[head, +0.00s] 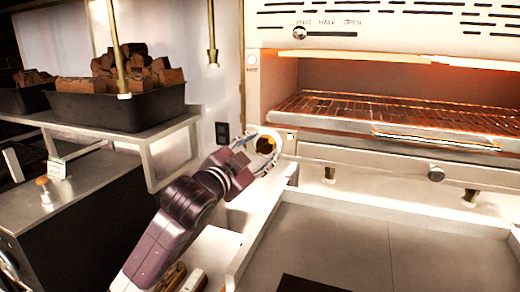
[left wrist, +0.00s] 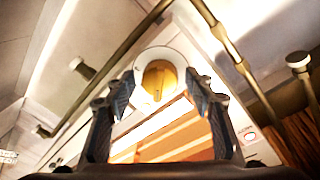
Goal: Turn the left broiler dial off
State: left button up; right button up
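The left broiler dial (head: 265,144) is a round brass-coloured knob on a pale round plate, on the front panel at the left end of the broiler. In the left wrist view the dial (left wrist: 158,80) shows a raised grip bar running roughly up and down the picture. My left gripper (head: 267,151) is in front of the dial and partly covers it in the head view. Its two fingers stand apart on either side of the dial in the left wrist view. I cannot tell whether they touch it. My right gripper is not in view.
The broiler rack (head: 400,118) glows above the front panel, with a bar handle (head: 437,143) along its front. A wide metal tray (head: 350,240) lies below. A black bin of wood blocks (head: 120,108) stands on the left shelf.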

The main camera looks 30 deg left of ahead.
pick_arm(q)
jog(key=c, duration=0.9)
jog(key=shift+c, duration=0.2)
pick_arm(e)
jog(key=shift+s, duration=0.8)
pick_arm(q)
jog(key=shift+n, duration=0.3)
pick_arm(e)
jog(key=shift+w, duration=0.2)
pick_arm(q)
jog(key=shift+n+p, duration=0.3)
jog(key=shift+n, duration=0.3)
jog(key=n+p, duration=0.1)
jog(key=n, duration=0.3)
jog(key=shift+d+t, duration=0.1)
jog(key=shift+t, duration=0.2)
jog(key=shift+f+n+y+p, duration=0.15)
jog(key=shift+n+y+p, duration=0.25)
jog(key=shift+n+p, duration=1.25)
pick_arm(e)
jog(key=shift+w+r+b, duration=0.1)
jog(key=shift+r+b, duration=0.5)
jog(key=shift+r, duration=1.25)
pick_arm(q)
jog(key=shift+n, duration=0.75)
